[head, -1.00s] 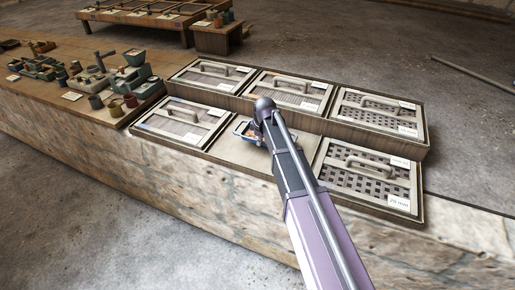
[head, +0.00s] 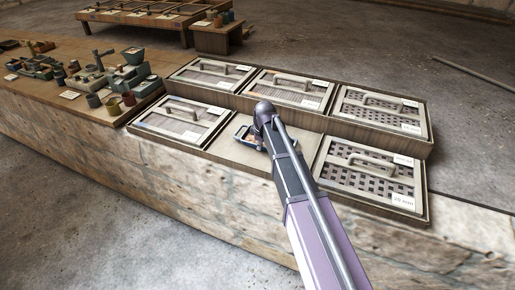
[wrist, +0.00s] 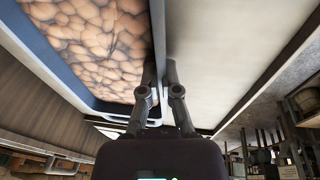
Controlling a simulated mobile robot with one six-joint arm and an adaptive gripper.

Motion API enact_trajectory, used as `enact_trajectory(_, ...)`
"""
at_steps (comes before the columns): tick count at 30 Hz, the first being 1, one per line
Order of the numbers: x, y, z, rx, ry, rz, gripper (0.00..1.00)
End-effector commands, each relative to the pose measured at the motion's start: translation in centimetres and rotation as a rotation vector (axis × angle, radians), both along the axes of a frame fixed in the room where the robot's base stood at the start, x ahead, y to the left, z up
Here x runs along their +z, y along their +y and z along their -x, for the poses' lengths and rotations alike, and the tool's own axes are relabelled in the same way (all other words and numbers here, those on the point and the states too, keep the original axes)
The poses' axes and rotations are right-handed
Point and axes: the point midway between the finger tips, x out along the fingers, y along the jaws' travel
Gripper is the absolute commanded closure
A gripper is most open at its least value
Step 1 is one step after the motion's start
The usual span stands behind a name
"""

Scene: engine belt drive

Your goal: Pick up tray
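The tray shows large in the wrist view as a dark-rimmed, blue-edged container. One part holds brown pebble-like pieces (wrist: 100,45), and a pale bare part lies to the right of a thin dark wall (wrist: 158,35). My gripper (wrist: 161,88) has its two fingers close together, one on each side of this wall, with little gap left. It looks shut on the wall. In the head view the tray (head: 243,133) sits in the middle of the front row, mostly hidden behind my wrist. No clear gap beneath it can be seen.
Framed panels with handles surround it: front left (head: 180,119), front right (head: 371,178), and a raised back row (head: 290,90). A table (head: 60,78) with small pots and parts stands at the left. A stone ledge (head: 190,190) runs along the front.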

Motion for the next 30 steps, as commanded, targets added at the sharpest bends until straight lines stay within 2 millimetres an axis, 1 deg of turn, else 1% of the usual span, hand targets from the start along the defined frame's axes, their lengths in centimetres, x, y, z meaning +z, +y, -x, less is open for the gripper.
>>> enact_trajectory(8, 0.03, 0.00, -0.01, 0.000, 0.000, 0.000, 1.00)
enact_trajectory(12, -0.32, 0.00, -0.01, 0.000, 0.000, 0.000, 1.00)
enact_trajectory(13, -0.31, 0.01, 0.00, 0.000, 0.000, 0.000, 0.94)
enact_trajectory(14, -0.24, 0.01, 0.00, 0.000, 0.000, 0.000, 0.85)
enact_trajectory(15, -0.22, 0.00, 0.01, 0.000, 0.000, 0.000, 0.73)
enact_trajectory(16, -0.22, 0.00, 0.01, 0.000, 0.000, 0.000, 0.64)
enact_trajectory(17, -0.21, 0.01, 0.00, 0.000, 0.000, 0.000, 0.57)
enact_trajectory(30, -0.10, 0.03, 0.01, 0.000, 0.000, 0.000, 0.57)
